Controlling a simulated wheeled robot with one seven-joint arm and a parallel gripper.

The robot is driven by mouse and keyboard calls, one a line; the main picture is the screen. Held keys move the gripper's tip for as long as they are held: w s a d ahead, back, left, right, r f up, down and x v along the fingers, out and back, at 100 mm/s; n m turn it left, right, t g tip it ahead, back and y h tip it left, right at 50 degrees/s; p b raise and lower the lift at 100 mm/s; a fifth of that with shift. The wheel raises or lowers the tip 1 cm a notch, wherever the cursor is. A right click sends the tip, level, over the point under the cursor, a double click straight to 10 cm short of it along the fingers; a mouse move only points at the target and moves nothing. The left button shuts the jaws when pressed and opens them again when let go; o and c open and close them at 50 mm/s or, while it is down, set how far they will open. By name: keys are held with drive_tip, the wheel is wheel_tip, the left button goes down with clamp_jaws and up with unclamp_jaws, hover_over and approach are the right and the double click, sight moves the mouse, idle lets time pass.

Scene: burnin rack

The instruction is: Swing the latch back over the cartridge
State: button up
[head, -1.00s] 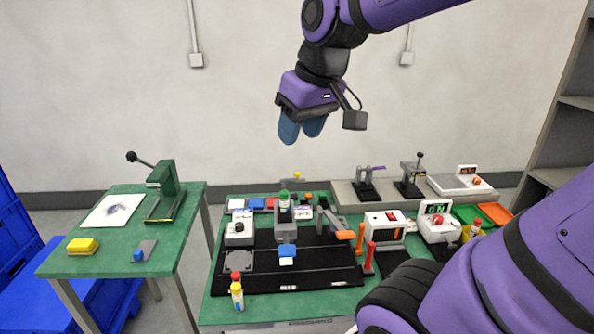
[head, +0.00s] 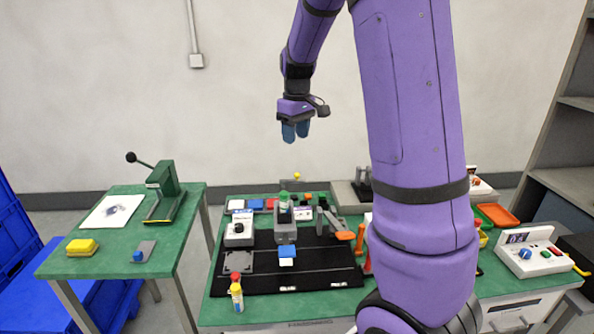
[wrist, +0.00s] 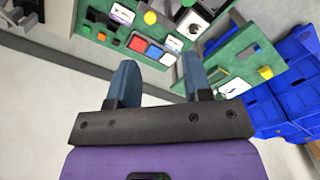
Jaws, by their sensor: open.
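A grey latch arm with an orange tip (head: 344,235) sticks out to the right of the grey fixture on the black board, swung out to the side. The cartridge seems to be the blue and white piece (head: 287,253) at the front of the grey fixture (head: 285,232); I cannot tell how deep it sits. My gripper (head: 295,131) is high above and behind the green table, well apart from the latch. Its blue fingers are apart and empty, as the wrist view also shows (wrist: 157,85). The latch is not clearly seen in the wrist view.
A red-topped yellow bottle (head: 236,291) stands at the board's front left. My arm hides much of the table's right side. A side table (head: 110,262) with a green press (head: 164,191) stands at left.

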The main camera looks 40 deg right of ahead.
drive_tip(key=f, duration=0.4)
drive_tip(key=d+f, duration=0.1)
drive_tip(key=f, duration=0.3)
drive_tip(key=w+f, duration=0.1)
drive_tip(key=f, duration=0.3)
drive_tip(key=shift+d+f, duration=0.1)
drive_tip(key=shift+d, duration=0.1)
clamp_jaws()
